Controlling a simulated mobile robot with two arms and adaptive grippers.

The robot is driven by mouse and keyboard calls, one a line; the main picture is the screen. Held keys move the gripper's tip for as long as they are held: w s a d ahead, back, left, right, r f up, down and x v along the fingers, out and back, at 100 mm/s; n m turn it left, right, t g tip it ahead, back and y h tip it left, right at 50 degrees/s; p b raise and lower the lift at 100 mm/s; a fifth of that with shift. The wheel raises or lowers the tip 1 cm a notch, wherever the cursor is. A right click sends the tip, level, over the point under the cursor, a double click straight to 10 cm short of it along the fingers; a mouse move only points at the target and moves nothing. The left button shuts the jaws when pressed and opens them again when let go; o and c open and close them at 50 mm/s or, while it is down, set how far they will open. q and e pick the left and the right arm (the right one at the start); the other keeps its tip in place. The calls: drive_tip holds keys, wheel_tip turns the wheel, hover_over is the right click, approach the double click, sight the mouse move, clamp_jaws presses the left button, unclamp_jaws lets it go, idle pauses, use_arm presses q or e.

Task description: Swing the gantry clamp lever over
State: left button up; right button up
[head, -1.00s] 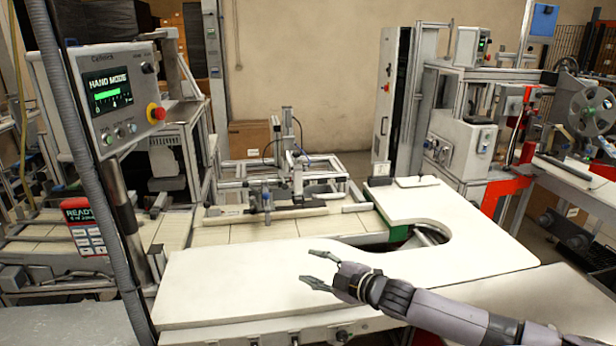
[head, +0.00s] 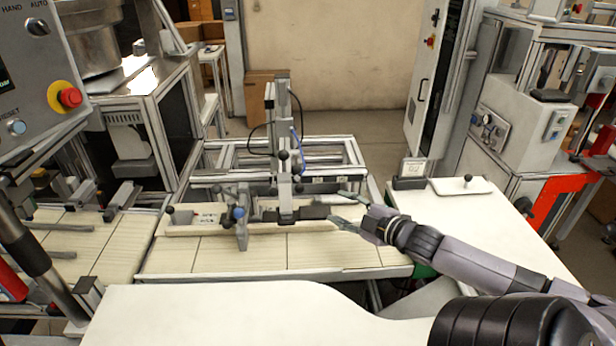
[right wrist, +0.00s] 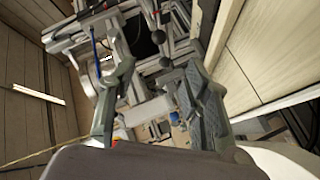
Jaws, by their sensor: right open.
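The gantry (head: 284,165) stands upright over the pale slatted bed in the head view, with a blue hose behind it. Black ball knobs (head: 283,155) sit on its column and lower at its right side; I cannot tell for sure which one belongs to the clamp lever. My right gripper (head: 338,207) is open and empty, just right of the gantry's base, fingers pointing left at it. In the right wrist view a black ball knob (right wrist: 166,62) shows between and beyond the open fingers (right wrist: 157,72). No contact is clear. My left gripper is not in view.
A blue-topped upright clamp (head: 239,222) stands left of the gantry on the bed. A white curved worktop (head: 200,310) lies in front. A control box with a red button (head: 70,97) is at the left. A tall cabinet (head: 433,90) stands behind at the right.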

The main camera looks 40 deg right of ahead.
sight(303, 190)
drive_tip(key=x, duration=1.4)
drive_tip(key=shift+w+a+r+p, duration=0.15)
drive_tip(key=shift+w+p, duration=0.15)
drive_tip(key=shift+w, duration=0.15)
drive_tip(key=shift+x, duration=1.25)
drive_tip(key=shift+s, duration=0.1)
clamp_jaws()
drive_tip(key=shift+f, duration=0.2)
drive_tip(key=shift+s+f, duration=0.1)
